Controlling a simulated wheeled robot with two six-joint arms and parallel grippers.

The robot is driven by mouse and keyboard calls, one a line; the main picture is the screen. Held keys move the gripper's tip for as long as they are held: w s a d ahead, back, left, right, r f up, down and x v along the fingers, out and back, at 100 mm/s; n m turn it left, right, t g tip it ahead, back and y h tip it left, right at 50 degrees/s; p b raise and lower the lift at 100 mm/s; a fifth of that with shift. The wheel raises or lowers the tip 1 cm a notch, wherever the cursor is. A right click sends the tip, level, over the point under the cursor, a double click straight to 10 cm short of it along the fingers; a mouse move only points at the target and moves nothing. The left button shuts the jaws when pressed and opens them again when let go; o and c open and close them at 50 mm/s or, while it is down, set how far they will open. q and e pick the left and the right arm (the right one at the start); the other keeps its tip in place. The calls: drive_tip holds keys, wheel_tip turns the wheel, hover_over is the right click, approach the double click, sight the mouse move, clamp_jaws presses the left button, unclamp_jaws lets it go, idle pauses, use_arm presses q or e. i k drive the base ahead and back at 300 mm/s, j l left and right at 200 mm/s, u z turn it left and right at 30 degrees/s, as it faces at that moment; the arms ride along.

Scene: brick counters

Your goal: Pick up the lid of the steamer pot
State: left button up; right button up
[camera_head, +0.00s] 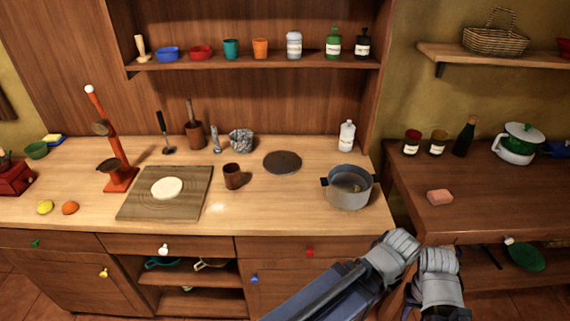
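A grey metal pot (348,190) with dark side handles stands open on the right part of the light wooden counter (255,215). Something small that I cannot make out lies inside it. A white pot (514,153) with a white-and-green lid (524,133) stands on the darker counter at the far right; its lid sits on top. I cannot tell by name which pot is the steamer. Blue-grey links of my arm show at the bottom right, in front of the counters.
A flat dark round disc (282,162) lies left of the grey pot. A brown cup (233,176) and a board (166,205) with pale dough stand further left. A white bottle (346,137) is behind the pot. A pink block (439,197) lies on the right counter (405,180).

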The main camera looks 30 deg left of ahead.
sight(280, 162)
drive_tip(key=i+j+u, duration=0.6)
drive_tip(key=u, duration=0.15)
drive_tip(key=i+u, duration=0.4)
drive_tip(key=i+j, duration=0.05)
drive_tip(key=i, duration=0.05)
